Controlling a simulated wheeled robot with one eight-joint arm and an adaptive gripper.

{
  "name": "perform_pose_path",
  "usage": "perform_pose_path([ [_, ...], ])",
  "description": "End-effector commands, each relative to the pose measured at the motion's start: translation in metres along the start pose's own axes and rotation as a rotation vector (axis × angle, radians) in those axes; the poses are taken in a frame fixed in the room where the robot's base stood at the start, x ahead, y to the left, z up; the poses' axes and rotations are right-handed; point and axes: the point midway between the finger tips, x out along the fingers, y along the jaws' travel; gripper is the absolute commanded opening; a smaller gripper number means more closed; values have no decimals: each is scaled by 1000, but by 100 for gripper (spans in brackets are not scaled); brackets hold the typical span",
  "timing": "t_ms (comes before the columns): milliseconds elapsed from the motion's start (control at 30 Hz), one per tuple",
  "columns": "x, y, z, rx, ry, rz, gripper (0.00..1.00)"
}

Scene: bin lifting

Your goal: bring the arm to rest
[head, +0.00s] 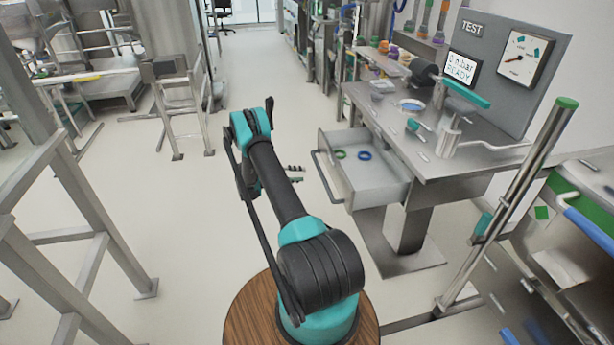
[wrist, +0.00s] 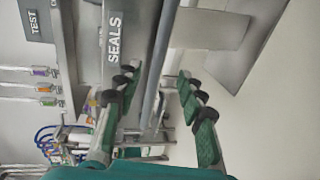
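My arm, teal and black, rises in the head view from a round wooden-looking top. My gripper (wrist: 158,78) is open in the wrist view, its two green-padded fingers spread apart. Only its dark fingertips (head: 295,173) show in the head view, beyond the arm and left of the open drawer (head: 382,190). In the wrist view a grey bar (wrist: 160,70), which looks like the drawer handle, runs through the gap between the fingers as seen from the camera. I cannot tell how far beyond the fingertips it lies. Nothing appears held.
The drawer juts out from a steel bench (head: 470,150) and holds a green ring (head: 341,155) and a blue ring (head: 365,156). A SEALS label (wrist: 115,38) shows in the wrist view. A metal frame (head: 75,190) stands at left. Floor between frame and arm is clear.

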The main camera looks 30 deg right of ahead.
Motion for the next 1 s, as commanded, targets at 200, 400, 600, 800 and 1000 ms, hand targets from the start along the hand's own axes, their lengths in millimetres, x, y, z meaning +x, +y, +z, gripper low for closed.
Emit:
perform_pose_path([
  [200,-7,0,0,0,1,0,39],
  [400,-6,0,0,0,1,0,39],
  [600,-6,1,0,-1,1,-2,39],
  [800,-15,26,-3,-14,26,-61,39],
  [1000,-32,70,2,-40,77,-194,39],
])
